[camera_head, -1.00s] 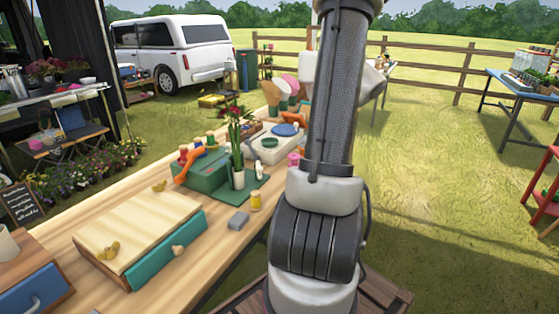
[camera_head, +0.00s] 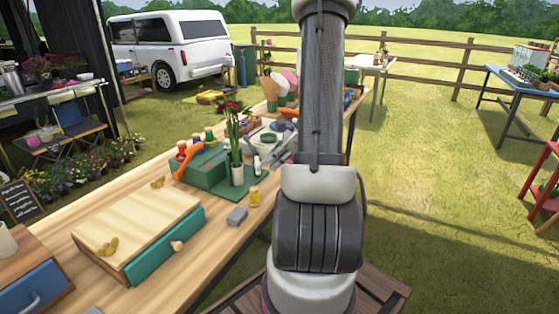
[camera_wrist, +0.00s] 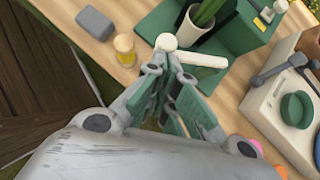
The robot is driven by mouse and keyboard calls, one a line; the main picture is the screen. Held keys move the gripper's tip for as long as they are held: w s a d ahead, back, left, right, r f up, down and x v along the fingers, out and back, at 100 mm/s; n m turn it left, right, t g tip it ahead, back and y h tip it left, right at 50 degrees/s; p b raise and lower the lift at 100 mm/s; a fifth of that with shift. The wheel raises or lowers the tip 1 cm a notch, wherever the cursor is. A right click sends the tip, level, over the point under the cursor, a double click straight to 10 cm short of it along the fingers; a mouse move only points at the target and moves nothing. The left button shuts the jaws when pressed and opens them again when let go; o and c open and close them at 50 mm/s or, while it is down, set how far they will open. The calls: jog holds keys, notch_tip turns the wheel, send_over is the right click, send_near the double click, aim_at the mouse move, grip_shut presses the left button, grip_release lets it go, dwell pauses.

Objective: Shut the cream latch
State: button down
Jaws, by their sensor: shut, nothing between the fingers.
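The cream latch (camera_wrist: 205,61) shows in the wrist view as a pale bar with a round knob, at the edge of a green base (camera_wrist: 234,40). In the head view a small pale upright part (camera_head: 257,164) stands on that base beside a potted plant; it looks like the latch. My gripper (camera_wrist: 173,62) is shut and empty, its green-padded fingertips right at the latch's knob end. They overlap the latch in the picture; I cannot tell whether they touch it.
The white plant pot (camera_wrist: 196,25) stands just beyond the latch. A cream device with a green knob (camera_wrist: 297,109) is at the right. A wooden box (camera_head: 135,235) occupies the near table.

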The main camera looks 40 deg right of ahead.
jog(key=shift+a, duration=0.1)
dwell(0.3)
jog(key=shift+a+m, duration=0.25)
jog(key=shift+m, duration=0.15)
jog(key=shift+w+a+t+h, duration=0.15)
jog(key=shift+a+t+h, duration=0.05)
jog(key=shift+t+h, duration=0.1)
jog(key=shift+w+a+m+t+h, duration=0.2)
jog(key=shift+a+m+t+h, duration=0.15)
jog(key=shift+a+m, duration=0.55)
jog(key=shift+w+a+m+t+h, duration=0.2)
jog(key=shift+w+a+m+h, duration=0.25)
jog(key=shift+w+a, duration=0.35)
jog(key=shift+w+a+m+t+h, duration=0.2)
jog(key=shift+w+a+m, duration=0.35)
jog(key=shift+a, duration=0.4)
jog(key=shift+d, duration=0.1)
